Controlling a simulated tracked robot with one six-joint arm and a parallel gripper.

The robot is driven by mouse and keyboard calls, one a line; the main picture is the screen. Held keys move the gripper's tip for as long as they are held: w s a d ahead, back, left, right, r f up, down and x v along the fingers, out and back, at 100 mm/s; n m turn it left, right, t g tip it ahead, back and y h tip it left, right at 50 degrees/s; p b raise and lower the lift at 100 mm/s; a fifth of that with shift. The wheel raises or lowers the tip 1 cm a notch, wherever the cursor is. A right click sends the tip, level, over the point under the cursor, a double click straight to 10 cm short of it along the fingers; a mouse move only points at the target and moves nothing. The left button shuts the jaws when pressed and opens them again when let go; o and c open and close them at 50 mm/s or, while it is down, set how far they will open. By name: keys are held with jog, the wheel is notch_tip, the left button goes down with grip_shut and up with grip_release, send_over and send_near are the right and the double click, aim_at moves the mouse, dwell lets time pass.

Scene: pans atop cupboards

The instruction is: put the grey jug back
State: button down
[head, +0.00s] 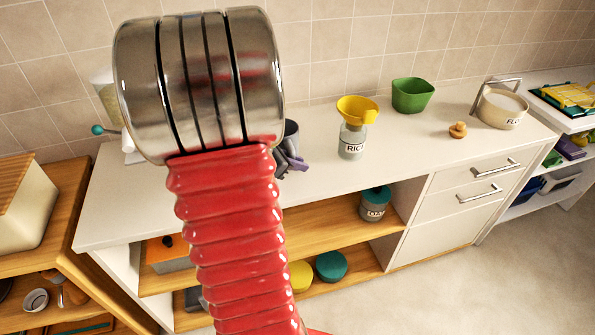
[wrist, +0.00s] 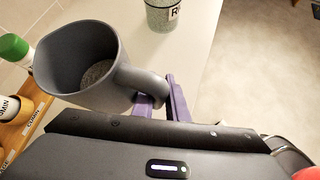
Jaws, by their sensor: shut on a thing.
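The grey jug (wrist: 62,88) fills the left of the wrist view, its open mouth toward the camera. Something pale and speckled shows inside it. My gripper (wrist: 160,97) has its purple fingers shut on the jug's handle. In the head view the jug (head: 291,130) is mostly hidden behind my red arm, with only its right edge showing. My gripper (head: 290,163) is beside it, over the white counter. I cannot tell whether the jug touches the counter.
On the counter (head: 330,190) stand a rice jar (head: 352,143) with a yellow funnel (head: 357,109), a green pot (head: 411,95), a small wooden thing (head: 457,130) and a cream flour container (head: 503,110). Bottles in a wooden rack (wrist: 22,118) are left of the jug. Counter right of the jar is partly clear.

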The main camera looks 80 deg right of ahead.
jog(key=shift+f, duration=1.6)
jog(key=c, duration=1.7)
grip_release()
jog(key=shift+f, duration=0.1)
jog(key=shift+c, duration=0.2)
jog(key=shift+w+a+r, duration=0.25)
jog(key=shift+r, duration=0.2)
jog(key=v, duration=1.1)
